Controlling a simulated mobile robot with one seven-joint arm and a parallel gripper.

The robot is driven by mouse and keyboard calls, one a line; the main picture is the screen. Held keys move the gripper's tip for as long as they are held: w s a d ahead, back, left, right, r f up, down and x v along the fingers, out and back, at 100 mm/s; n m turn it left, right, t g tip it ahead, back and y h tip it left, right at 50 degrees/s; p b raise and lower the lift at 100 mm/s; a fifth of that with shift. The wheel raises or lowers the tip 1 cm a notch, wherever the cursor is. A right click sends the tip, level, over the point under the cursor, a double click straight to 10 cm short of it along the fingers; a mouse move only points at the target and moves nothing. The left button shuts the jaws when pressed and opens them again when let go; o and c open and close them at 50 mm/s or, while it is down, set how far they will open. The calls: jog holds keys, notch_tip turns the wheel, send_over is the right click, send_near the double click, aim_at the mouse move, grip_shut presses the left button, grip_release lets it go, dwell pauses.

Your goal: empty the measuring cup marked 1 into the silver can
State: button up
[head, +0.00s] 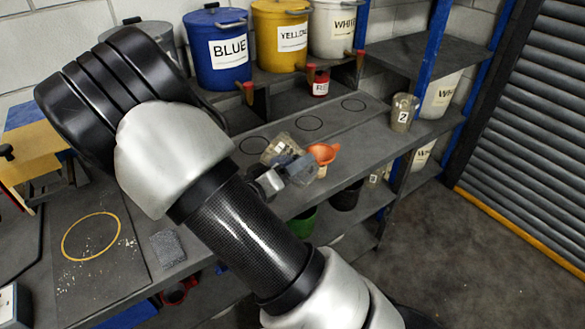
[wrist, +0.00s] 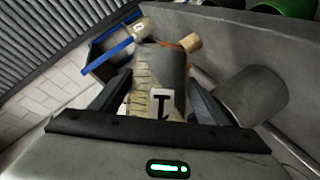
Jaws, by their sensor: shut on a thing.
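The measuring cup marked 1 (wrist: 160,75) is between my gripper's fingers, its label facing the wrist camera and its inside looking grey. In the head view the cup (head: 279,148) is tilted above the bench, partly hidden by my gripper (head: 287,172). My gripper (wrist: 160,108) is shut on it. A grey cylinder (wrist: 252,96) lies to the right of the cup in the wrist view. It may be the silver can, but I cannot tell; in the head view my arm may hide it.
An orange funnel (head: 323,152) is right beside my gripper. A cup marked 2 (head: 403,113) stands at the bench's right end. Bare bench with ring marks (head: 309,123) lies between.

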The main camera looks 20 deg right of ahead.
dwell(0.4)
jog(key=shift+f+b, duration=0.15)
jog(key=shift+b, duration=0.5)
jog(key=shift+n+b, duration=0.3)
jog(key=shift+b, duration=0.15)
jog(key=shift+r, duration=0.25)
jog(key=shift+f+n+h+b, duration=0.25)
jog(key=shift+n+h+b, duration=0.2)
jog(key=shift+b, duration=0.35)
jog(key=shift+r, duration=0.25)
